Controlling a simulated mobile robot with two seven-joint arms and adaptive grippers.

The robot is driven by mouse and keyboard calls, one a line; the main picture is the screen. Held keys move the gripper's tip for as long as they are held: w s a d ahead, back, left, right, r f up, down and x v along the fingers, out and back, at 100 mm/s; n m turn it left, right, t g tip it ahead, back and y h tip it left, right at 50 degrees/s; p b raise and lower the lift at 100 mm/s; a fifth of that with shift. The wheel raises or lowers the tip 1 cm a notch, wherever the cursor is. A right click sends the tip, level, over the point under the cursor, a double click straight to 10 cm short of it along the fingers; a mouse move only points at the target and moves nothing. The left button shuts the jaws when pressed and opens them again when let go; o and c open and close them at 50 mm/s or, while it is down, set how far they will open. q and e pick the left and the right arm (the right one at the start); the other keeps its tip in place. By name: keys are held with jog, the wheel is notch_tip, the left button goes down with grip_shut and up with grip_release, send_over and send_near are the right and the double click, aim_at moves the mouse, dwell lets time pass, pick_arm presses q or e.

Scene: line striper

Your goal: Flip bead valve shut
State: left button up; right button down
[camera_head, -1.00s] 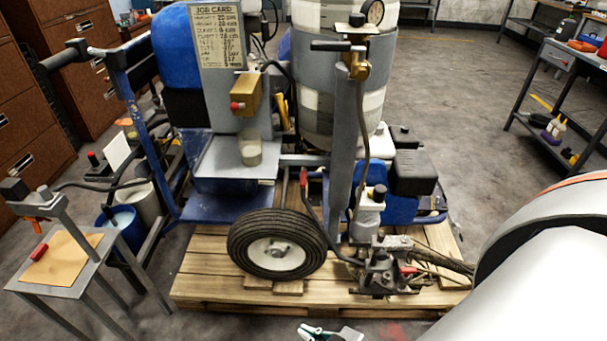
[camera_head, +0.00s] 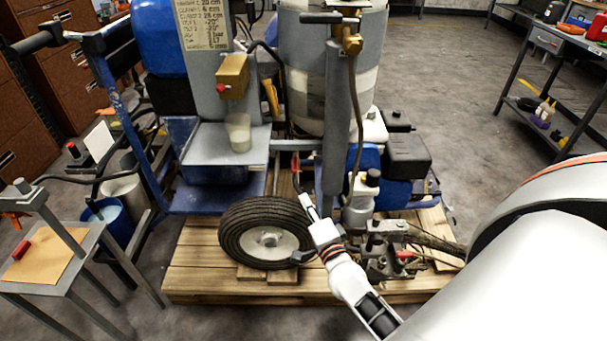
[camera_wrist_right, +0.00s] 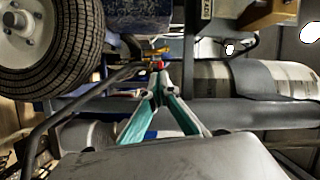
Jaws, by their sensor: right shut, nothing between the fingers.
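The line striper (camera_head: 335,95) stands on a wooden pallet, with a black-tyred wheel (camera_head: 264,235) at the front. My right gripper (camera_head: 306,200) is in front of the machine, just right of the wheel's top. In the right wrist view, the two teal-lined fingers (camera_wrist_right: 160,72) meet at their tips, shut and empty. A small red part (camera_wrist_right: 158,64) shows right at the fingertips; I cannot tell whether they touch it. Which fitting is the bead valve is not clear. A brass block with a red knob (camera_head: 232,78) sits above a clear cup (camera_head: 238,132). My left gripper is not in view.
A small metal table (camera_head: 85,255) stands at the left, beside a blue bucket (camera_head: 108,222). A workbench (camera_head: 560,55) stands at the back right. The floor between it and the machine is clear.

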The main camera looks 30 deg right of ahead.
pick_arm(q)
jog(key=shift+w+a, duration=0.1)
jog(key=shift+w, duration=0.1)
pick_arm(e)
jog(key=d+m+h, duration=0.1)
jog(key=m, duration=0.1)
jog(key=w+d+m+h, duration=0.1)
jog(key=d, duration=0.1)
jog(key=shift+w+d+r+m+g, duration=0.2)
jog(key=shift+m+g, duration=0.1)
jog(key=shift+m, duration=0.1)
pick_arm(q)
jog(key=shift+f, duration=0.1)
pick_arm(e)
jog(key=b, duration=0.1)
send_near(295, 162)
jog(key=w+d, duration=0.3)
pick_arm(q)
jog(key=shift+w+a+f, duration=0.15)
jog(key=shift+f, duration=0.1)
pick_arm(e)
jog(key=shift+w+d+f, duration=0.2)
jog(key=shift+w+f, duration=0.1)
jog(key=shift+w, duration=0.25)
